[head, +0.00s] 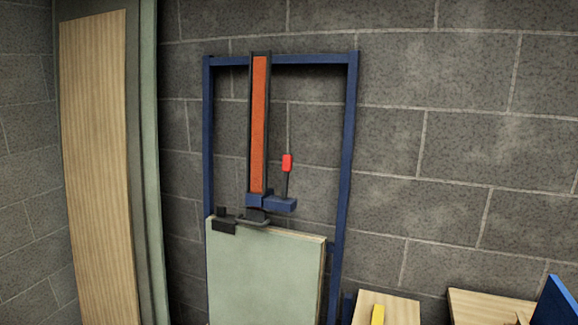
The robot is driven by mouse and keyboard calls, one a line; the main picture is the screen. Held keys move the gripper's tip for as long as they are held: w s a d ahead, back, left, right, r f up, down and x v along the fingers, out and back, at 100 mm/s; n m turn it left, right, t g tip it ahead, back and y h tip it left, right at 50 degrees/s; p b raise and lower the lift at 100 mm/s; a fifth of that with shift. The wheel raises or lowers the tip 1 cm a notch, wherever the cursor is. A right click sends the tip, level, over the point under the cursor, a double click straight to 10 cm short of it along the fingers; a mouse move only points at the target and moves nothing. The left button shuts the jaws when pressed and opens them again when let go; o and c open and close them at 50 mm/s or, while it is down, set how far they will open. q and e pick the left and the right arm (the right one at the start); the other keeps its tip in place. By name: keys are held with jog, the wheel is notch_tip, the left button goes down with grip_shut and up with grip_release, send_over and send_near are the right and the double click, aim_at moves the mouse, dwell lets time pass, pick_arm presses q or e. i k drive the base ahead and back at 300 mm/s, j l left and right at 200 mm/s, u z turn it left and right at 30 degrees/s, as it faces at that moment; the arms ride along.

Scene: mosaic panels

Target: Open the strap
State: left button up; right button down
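An orange strap (259,125) runs straight down between dark side rails, from the top bar of a blue frame (350,150) against the wall. At its lower end is a blue buckle block (272,202). A thin dark lever with a red handle (287,163) stands upright from the block's right side. Below the block, dark fittings (224,226) sit at the top edge of a pale green panel (262,275). I cannot tell how the strap is fastened to them. Neither of my grippers is in view.
A tall panel with a wood-coloured face (95,170) stands at the left. At the lower right are wooden pieces (485,306), a yellow piece (377,314) and a blue panel (560,302). The space in front of the strap and lever looks clear.

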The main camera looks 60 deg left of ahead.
aim_at(255, 217)
jog(key=u, duration=2.05)
